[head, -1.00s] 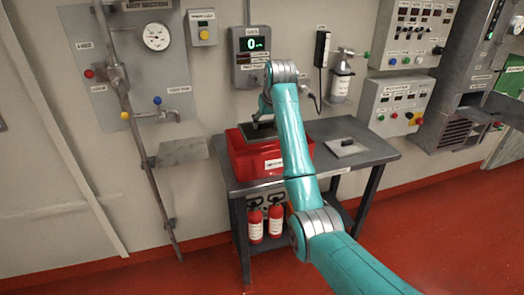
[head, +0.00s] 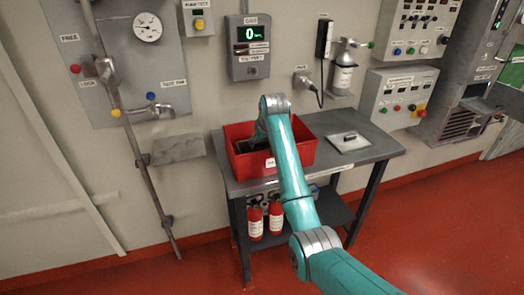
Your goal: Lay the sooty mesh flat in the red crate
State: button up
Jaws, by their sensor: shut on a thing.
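The red crate (head: 306,156) stands on the left part of the grey table. My gripper (head: 257,142) reaches down into the crate and is shut on the sooty mesh (head: 247,146). Only a dark strip of the mesh shows, inside the crate to the left of my arm. My arm covers the middle of the crate and much of the mesh. I cannot tell whether the mesh touches the crate floor or lies fully flat.
A light grey plate with a handle (head: 349,141) lies on the table (head: 375,153), right of the crate. Two red extinguishers (head: 255,222) stand below.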

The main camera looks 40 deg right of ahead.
aim_at(262, 148)
jog(key=shift+f, duration=1.85)
jog(key=shift+f, duration=0.15)
jog(key=o, duration=1.5)
jog(key=shift+o, duration=0.2)
jog(key=v, duration=1.2)
